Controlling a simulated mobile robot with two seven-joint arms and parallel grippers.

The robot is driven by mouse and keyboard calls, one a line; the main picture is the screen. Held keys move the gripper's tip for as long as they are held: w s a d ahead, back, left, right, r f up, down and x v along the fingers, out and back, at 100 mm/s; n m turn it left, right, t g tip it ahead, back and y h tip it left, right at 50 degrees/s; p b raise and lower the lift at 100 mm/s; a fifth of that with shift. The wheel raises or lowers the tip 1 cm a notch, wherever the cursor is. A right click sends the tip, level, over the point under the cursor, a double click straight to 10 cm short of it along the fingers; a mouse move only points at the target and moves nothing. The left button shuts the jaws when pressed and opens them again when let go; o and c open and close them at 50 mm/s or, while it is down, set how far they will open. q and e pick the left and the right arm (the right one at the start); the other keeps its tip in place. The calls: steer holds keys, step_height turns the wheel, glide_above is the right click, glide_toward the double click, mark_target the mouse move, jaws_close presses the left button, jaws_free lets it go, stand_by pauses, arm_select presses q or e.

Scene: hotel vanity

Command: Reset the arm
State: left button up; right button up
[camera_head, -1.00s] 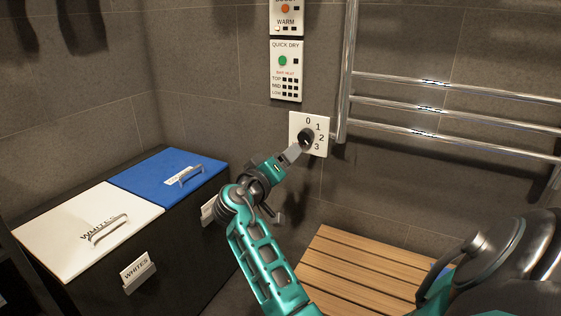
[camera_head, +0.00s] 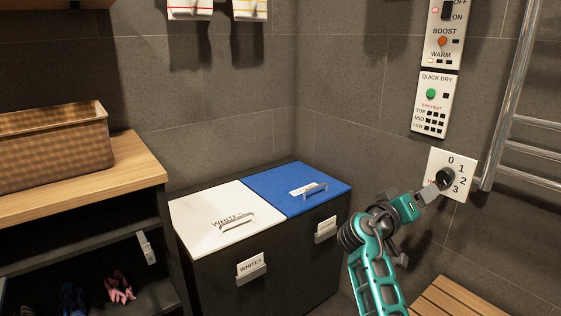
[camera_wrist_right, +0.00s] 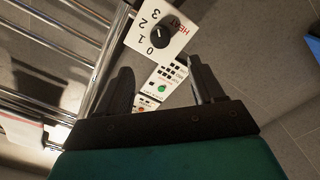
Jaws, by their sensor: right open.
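My right gripper (camera_head: 431,192) is beside the white heat dial plate (camera_head: 461,165) on the tiled wall, with its tip close to the dark round knob (camera_head: 446,176). In the wrist view the gripper (camera_wrist_right: 160,68) is open and empty, its two black fingers apart. The knob (camera_wrist_right: 164,32) shows beyond the fingertips, and nothing lies between the fingers. In the head view I cannot tell whether the fingertip touches the knob. My left gripper is not in view.
A quick dry panel (camera_head: 434,104) is above the dial. A chrome towel rail (camera_head: 512,95) is to its right and a slatted wooden bench (camera_head: 447,299) below. White (camera_head: 225,217) and blue (camera_head: 297,188) lidded hampers stand left of my arm. A wicker basket (camera_head: 55,148) sits on a shelf.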

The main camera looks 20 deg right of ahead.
steer(key=s+a+f+n+t+y, duration=0.35)
steer(key=a+f+y, duration=0.35)
steer(key=a+f, duration=0.35)
steer(key=s+a+f+n+t+y, duration=0.3)
steer(key=a+f+n+y, duration=0.2)
steer(key=a+f+y, duration=0.45)
steer(key=s+a+g+y+p, duration=0.15)
steer(key=s+a+y, duration=0.35)
steer(key=s+a, duration=0.7)
arm_select(q)
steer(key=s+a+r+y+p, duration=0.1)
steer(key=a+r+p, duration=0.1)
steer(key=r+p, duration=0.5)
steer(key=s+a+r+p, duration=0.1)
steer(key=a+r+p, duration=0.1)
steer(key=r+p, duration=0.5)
steer(key=p, duration=0.6)
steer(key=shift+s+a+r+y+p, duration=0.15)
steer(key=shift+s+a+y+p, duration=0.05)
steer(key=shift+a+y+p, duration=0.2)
arm_select(e)
steer(key=d+r+h, duration=0.2)
steer(key=d+r, duration=0.1)
steer(key=r, duration=0.9)
steer(key=shift+w+r, duration=0.15)
steer(key=shift+r, duration=0.05)
steer(key=shift+f, duration=0.1)
